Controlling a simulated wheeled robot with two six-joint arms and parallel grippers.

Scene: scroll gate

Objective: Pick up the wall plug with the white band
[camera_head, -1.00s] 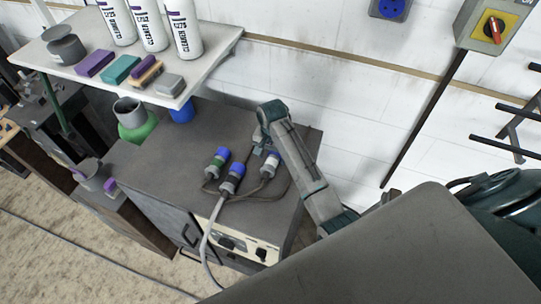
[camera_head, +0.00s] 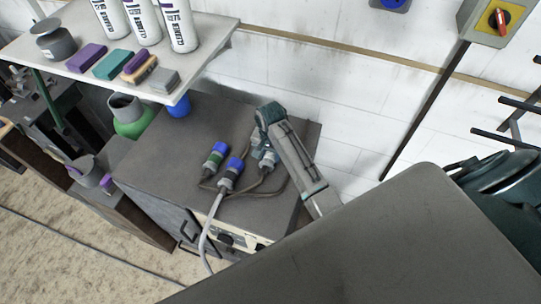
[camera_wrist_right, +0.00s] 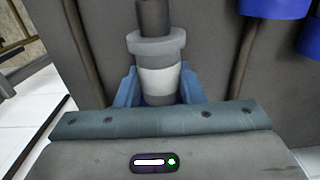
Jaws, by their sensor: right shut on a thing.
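The wall plug with the white band (camera_wrist_right: 158,80) stands between the fingers of my right gripper (camera_wrist_right: 160,92) in the right wrist view. The fingers are shut on it, one on each side of the white band, with its grey collar and dark cable end pointing away. In the head view my right gripper (camera_head: 265,150) mostly hides this plug (camera_head: 268,160) on the grey cabinet top. My left gripper is not in view.
Cables loop around the plugs on the cabinet (camera_head: 180,140). A shelf (camera_head: 215,62) with white bottles (camera_head: 180,25) and several coloured blocks stands behind left. A green container (camera_head: 130,120) and a blue cup (camera_head: 179,106) sit below it. The white wall is behind the arm.

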